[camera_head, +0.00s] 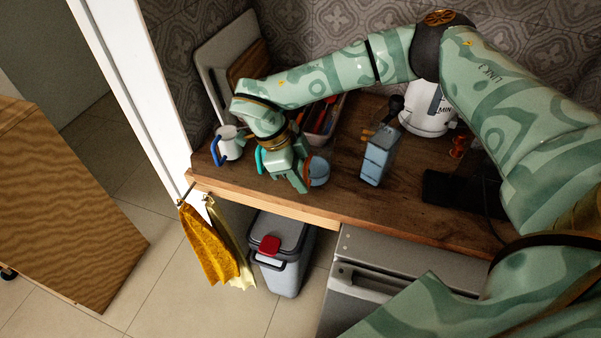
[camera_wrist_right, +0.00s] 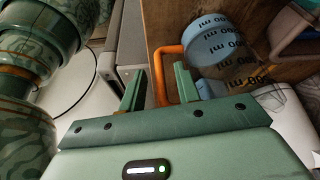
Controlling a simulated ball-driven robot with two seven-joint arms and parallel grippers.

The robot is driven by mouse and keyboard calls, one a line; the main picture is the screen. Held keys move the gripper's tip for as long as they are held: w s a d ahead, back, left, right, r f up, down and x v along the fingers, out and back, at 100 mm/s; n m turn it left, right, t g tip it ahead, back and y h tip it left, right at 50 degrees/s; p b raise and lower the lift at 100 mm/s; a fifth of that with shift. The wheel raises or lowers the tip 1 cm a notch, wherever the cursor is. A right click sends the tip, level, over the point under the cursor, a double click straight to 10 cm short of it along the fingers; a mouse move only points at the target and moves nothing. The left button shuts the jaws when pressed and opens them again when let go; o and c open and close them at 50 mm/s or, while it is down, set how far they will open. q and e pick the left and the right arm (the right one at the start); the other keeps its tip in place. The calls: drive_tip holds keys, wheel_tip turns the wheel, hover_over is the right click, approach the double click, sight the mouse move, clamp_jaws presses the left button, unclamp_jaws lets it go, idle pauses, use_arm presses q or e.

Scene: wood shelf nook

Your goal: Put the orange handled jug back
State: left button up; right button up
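The orange handled jug (camera_wrist_right: 215,45) shows in the right wrist view as a round blue body with "ml" markings. Its orange handle (camera_wrist_right: 160,75) stands between the fingers of my right gripper (camera_wrist_right: 159,68). The fingers are apart, with a gap on both sides of the handle. In the head view the jug's rounded blue body (camera_head: 319,172) sits on the wooden counter, beside my right gripper (camera_head: 297,176). The gripper hides the handle there. My left gripper is not in view.
On the wooden counter (camera_head: 345,205), a blue-handled jug (camera_head: 230,142) stands to the left, partly beside a teal handle (camera_head: 259,160). A blue box-shaped container (camera_head: 375,162) and a white kettle (camera_head: 428,115) stand to the right. Towels (camera_head: 207,245) hang below the front edge.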

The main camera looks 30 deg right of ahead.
drive_tip(key=p+v, duration=0.1)
drive_tip(key=v, duration=1.1)
drive_tip(key=shift+p, duration=0.4)
